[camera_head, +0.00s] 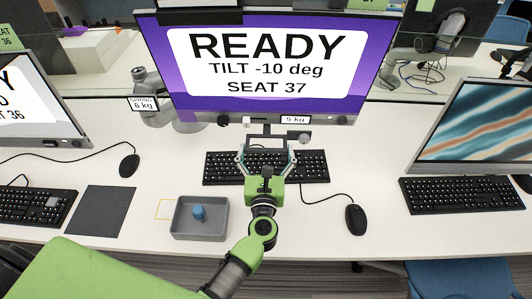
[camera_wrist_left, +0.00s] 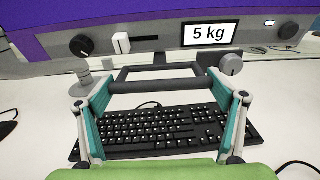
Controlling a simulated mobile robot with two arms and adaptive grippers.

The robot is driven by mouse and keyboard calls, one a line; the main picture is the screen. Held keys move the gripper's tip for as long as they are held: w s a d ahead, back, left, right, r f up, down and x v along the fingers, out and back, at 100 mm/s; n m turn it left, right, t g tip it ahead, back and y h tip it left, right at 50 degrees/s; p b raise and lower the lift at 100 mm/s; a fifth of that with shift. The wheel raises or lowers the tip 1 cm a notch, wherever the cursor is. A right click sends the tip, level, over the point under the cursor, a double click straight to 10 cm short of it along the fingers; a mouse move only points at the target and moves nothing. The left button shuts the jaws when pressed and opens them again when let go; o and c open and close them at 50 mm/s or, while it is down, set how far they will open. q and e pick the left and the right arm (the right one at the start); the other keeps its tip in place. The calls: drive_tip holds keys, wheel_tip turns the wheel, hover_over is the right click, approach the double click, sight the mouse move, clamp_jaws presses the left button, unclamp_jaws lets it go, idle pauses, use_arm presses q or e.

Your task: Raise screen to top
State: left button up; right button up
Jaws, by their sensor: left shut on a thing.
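A black bar handle (camera_wrist_left: 155,87) sticks out below that edge, next to a "5 kg" label (camera_wrist_left: 208,33) and knobs. My left gripper (camera_head: 266,152) has its fingers at the two ends of this handle and is shut on it. The teal finger pads show on both sides in the left wrist view. My right gripper is not in view.
A keyboard (camera_head: 222,167) lies below the handle, with a mouse (camera_head: 355,219) to its right. A grey tray (camera_head: 218,232) with a blue piece (camera_head: 198,213) is at front left. Other screens stand at left (camera_head: 35,105) and right (camera_head: 485,120). A "6 kg" spring arm (camera_head: 143,85) is behind left.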

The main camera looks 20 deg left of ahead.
use_arm(q)
drive_tip(key=shift+w+r, duration=0.15)
drive_tip(key=shift+r, duration=0.3)
drive_tip(key=o, duration=1.5)
drive_tip(key=shift+f, duration=0.1)
drive_tip(key=shift+s, duration=0.2)
drive_tip(key=shift+s+d+f, duration=0.1)
drive_tip(key=shift+s+f, duration=0.05)
drive_tip(key=shift+s, duration=0.1)
drive_tip(key=v, duration=1.1)
drive_tip(key=shift+s, duration=0.1)
